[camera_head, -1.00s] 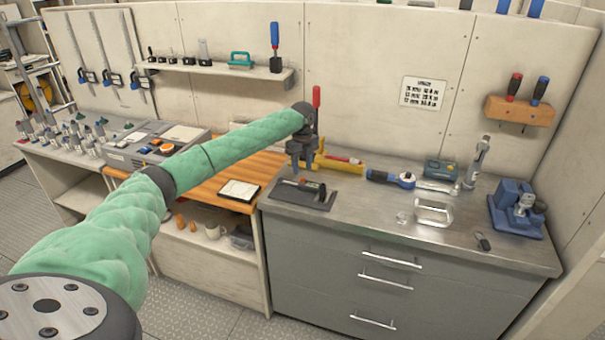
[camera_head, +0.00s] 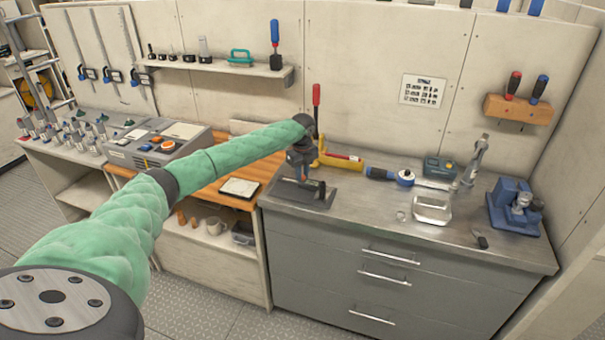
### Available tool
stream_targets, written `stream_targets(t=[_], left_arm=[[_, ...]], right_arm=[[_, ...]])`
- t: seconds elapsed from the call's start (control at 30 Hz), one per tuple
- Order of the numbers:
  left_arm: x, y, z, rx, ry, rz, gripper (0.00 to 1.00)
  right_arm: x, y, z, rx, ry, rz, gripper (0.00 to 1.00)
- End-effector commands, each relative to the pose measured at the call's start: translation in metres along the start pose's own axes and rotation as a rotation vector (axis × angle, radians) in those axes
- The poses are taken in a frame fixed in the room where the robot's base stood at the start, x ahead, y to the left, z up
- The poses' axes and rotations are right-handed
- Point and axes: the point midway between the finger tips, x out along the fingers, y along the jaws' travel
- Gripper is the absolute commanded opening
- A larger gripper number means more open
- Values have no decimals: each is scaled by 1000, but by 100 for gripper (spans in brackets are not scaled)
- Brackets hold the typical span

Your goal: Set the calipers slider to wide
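A dark flat mat or plate (camera_head: 292,200) lies at the left front of the steel worktop. A dark bar-shaped tool (camera_head: 320,188), which looks like the calipers, lies on it, with a small coloured part near its right end. My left arm reaches across from the left, and my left gripper (camera_head: 302,176) points down right over this tool, at or just above it. The gripper hides the middle of the tool. I cannot tell the finger gap, contact or the slider's position. My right gripper is not in view.
Behind the gripper stand a red-handled tool (camera_head: 316,95) and a yellow piece (camera_head: 342,161). A blue-handled tool (camera_head: 390,175), a clear tray (camera_head: 432,208) and a blue vise (camera_head: 515,207) sit farther right. A tablet (camera_head: 239,187) lies on the wooden top to the left.

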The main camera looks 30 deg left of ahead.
Motion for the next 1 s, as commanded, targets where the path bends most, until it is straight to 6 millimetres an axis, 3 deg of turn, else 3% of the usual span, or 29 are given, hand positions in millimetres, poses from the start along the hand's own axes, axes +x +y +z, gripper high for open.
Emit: stream_targets(t=[0.33,0.57,0.6,0.67,1.0], left_arm=[[-1,10,15,-1,0,-1,0],[-2,10,15,0,0,-2,0],[-2,10,15,0,0,-2,27],[-2,10,15,0,0,-2,38],[-2,10,15,0,0,-1,41]], right_arm=[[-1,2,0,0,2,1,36],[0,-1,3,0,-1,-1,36],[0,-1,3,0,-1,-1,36],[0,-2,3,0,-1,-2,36],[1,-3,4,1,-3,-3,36]])
